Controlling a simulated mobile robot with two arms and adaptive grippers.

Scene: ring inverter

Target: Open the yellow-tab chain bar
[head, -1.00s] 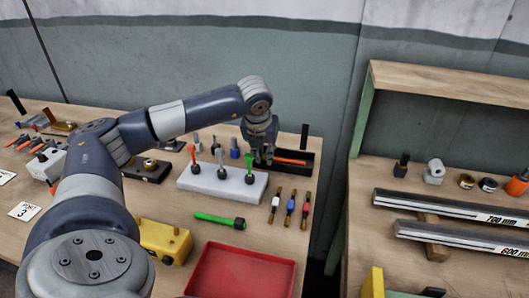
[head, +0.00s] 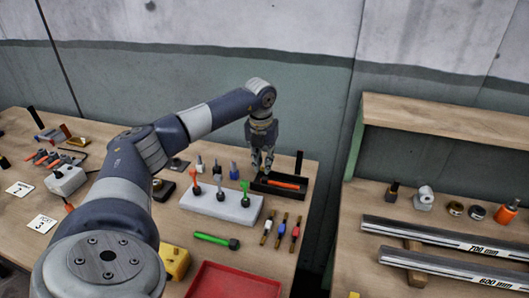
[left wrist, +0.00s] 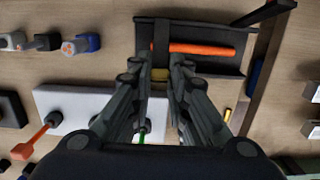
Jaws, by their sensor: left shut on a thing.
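A dark shallow tray (head: 296,193) with an orange rod (head: 284,184) in it lies near the back right of the left-hand bench. In the left wrist view, a dark bar (left wrist: 161,38) crosses the tray and the orange rod (left wrist: 200,48). A yellow tab (left wrist: 160,75) at the bar's near end sits between my fingers. My left gripper (head: 262,170) points down at the tray's left end. It is shut on the yellow tab, which the fingers hide in the head view. My right gripper is not in view.
A white block (head: 215,206) with several upright colour-topped tools stands just in front of the tray. Three small coloured tools (head: 281,230) lie to its right. A red tray (head: 235,283) is at the front. A black post (head: 299,163) stands behind the dark tray.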

